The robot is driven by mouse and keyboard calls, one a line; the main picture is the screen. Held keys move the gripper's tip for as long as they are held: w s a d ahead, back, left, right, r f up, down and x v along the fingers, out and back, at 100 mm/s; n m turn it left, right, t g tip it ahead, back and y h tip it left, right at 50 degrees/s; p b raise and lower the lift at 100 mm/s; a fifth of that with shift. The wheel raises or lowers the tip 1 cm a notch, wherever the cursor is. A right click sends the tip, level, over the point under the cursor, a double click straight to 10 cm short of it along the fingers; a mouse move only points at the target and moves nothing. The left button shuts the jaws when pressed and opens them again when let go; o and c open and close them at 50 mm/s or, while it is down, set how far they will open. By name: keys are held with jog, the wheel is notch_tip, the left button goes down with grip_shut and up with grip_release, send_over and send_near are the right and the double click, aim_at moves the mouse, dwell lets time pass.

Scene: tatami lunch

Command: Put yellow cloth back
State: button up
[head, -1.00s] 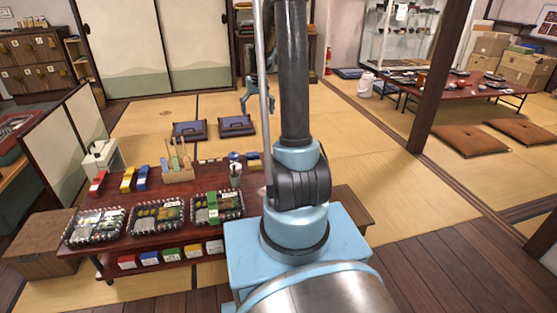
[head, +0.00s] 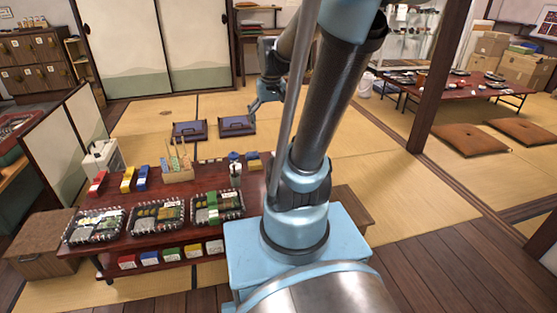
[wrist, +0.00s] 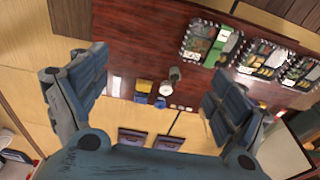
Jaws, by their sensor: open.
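My gripper (wrist: 157,78) is open and empty, its two blue fingers spread wide in the wrist view. In the head view my gripper (head: 255,105) hangs in the air beyond the low table (head: 252,187), near the dark cushions. Another yellow folded piece (head: 127,180) lies at the table's left, between a red and a blue one. A yellow block (head: 193,251) sits on the lower shelf. Which is the task's cloth, I cannot tell.
Several lunch trays (head: 156,219) line the table's near edge. A wooden holder (head: 178,174) with upright sticks and a cup (head: 236,171) stand behind them. A wooden post (head: 440,80) stands right.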

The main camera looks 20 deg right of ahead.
jog(key=s+f, duration=0.3)
jog(key=s, duration=0.4)
jog(key=s+f, duration=0.3)
jog(key=s, duration=0.4)
jog(key=shift+a+f+t, duration=0.25)
jog(key=shift+f+t, duration=0.05)
jog(key=shift+f, duration=0.1)
jog(key=shift+s, duration=0.1)
